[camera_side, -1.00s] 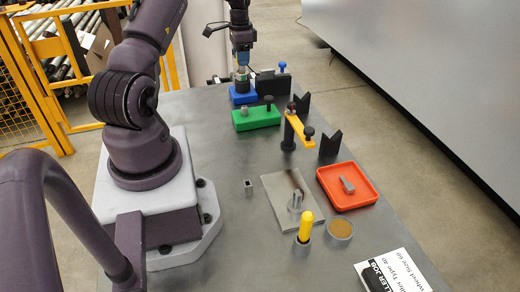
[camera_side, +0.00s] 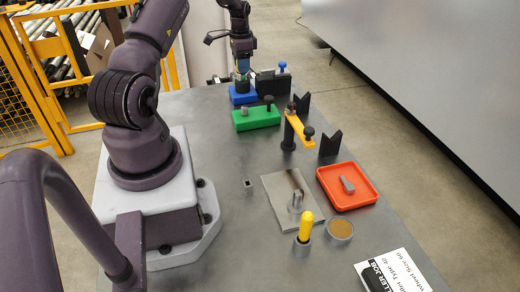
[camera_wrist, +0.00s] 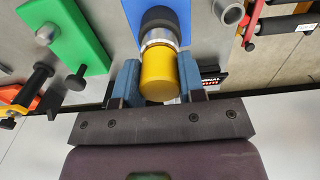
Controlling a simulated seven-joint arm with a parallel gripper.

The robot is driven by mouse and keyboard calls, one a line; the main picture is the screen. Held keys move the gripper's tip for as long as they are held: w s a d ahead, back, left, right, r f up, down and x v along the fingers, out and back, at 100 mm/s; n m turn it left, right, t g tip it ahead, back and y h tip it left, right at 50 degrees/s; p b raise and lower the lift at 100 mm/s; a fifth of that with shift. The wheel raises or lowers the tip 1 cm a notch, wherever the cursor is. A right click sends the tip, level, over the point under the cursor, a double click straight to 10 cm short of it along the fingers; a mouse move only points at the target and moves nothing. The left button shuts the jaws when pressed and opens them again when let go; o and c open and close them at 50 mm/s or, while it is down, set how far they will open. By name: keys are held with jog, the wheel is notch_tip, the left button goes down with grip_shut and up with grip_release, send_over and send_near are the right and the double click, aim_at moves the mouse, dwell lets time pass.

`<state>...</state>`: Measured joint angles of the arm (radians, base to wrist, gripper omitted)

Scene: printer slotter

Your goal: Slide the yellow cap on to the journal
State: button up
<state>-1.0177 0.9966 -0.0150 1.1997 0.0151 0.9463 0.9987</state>
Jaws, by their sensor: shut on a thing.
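The yellow cap (camera_wrist: 158,80) is between the two blue fingers of my gripper (camera_wrist: 159,88) in the wrist view, and the gripper is shut on it. A silver metal cylinder (camera_wrist: 159,38), which looks like the journal, is in line with the cap's far end, with a black collar (camera_wrist: 159,17) beyond it. These are over a blue block (camera_wrist: 186,15). I cannot tell how far the cap covers the metal. In the side view my gripper (camera_side: 242,70) is at the far end of the table, above the blue block (camera_side: 240,97); the cap is hard to make out there.
A green block (camera_side: 256,118) with knobs stands nearer than the blue one. A black upright plate (camera_side: 284,83) is just right of my gripper. A yellow clamp arm (camera_side: 298,127), a red tray (camera_side: 345,201) and a yellow-topped peg (camera_side: 306,225) stand nearer still.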

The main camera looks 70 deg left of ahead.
jog(key=shift+f, duration=0.2)
dwell(0.6)
jog(key=o, duration=1)
jog(key=shift+r, duration=0.1)
